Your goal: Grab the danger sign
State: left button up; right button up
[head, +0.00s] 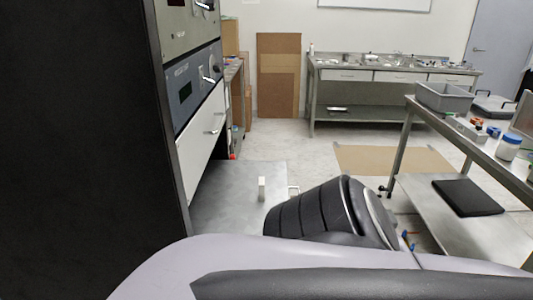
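I cannot pick out a danger sign anywhere in the head view. Large grey and black parts of my own body and arm fill the bottom and hide the floor close in front. Neither of my grippers can be made out. A small pale upright block (262,188) shows at a grey metal surface (226,190) left of the middle. A thin pale loop lies just right of it, partly behind my black ribbed arm part. I cannot tell what these two are.
A tall dark cabinet with instrument panels (186,90) blocks the left. A metal table at right holds a grey bin (445,97) and a blue-lidded jar (508,147); a black pad (468,198) lies on its lower shelf. A bench (345,93) stands behind.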

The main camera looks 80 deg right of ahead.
aim_at(262, 182)
jog(key=z, duration=2.5)
jog(key=i+l+u, duration=0.15)
jog(key=l, duration=0.25)
